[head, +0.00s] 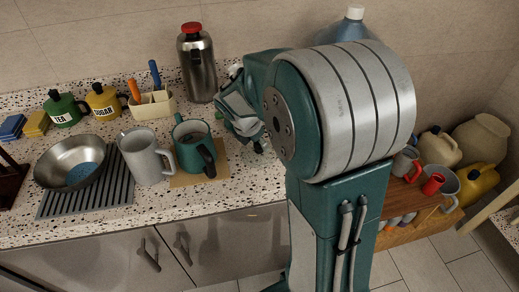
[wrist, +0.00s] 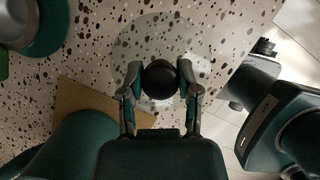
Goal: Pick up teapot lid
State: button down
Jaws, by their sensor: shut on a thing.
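My gripper (wrist: 160,82) is shut on the round black knob (wrist: 159,80) of the teapot lid, one finger on each side. The lid's clear, glass-like disc (wrist: 152,35) spreads under the knob above the speckled counter; I cannot tell if it touches the counter. In the head view, my gripper is low over the counter, right of the teal pot (head: 190,136), and the lid is largely hidden by my arm. The teal pot has a black handle and stands on a brown board (head: 186,179).
A grey pitcher (head: 143,160) and a metal bowl (head: 62,160) on a dark rack (head: 118,197) stand left of the pot. A steel flask (head: 197,65) and a utensil holder (head: 152,105) stand behind. The speckled counter's front edge is close.

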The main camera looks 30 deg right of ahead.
jog(key=a+r, duration=0.1)
jog(key=s+a+r, duration=0.1)
jog(key=a+r, duration=0.1)
jog(key=s+a+r, duration=0.1)
jog(key=r, duration=0.1)
jog(key=shift+s+a+r, duration=0.15)
jog(key=shift+r, duration=0.05)
jog(key=s+a+r, duration=0.4)
jog(key=a, duration=0.4)
jog(key=shift+s, duration=0.35)
jog(key=shift+s+r, duration=0.1)
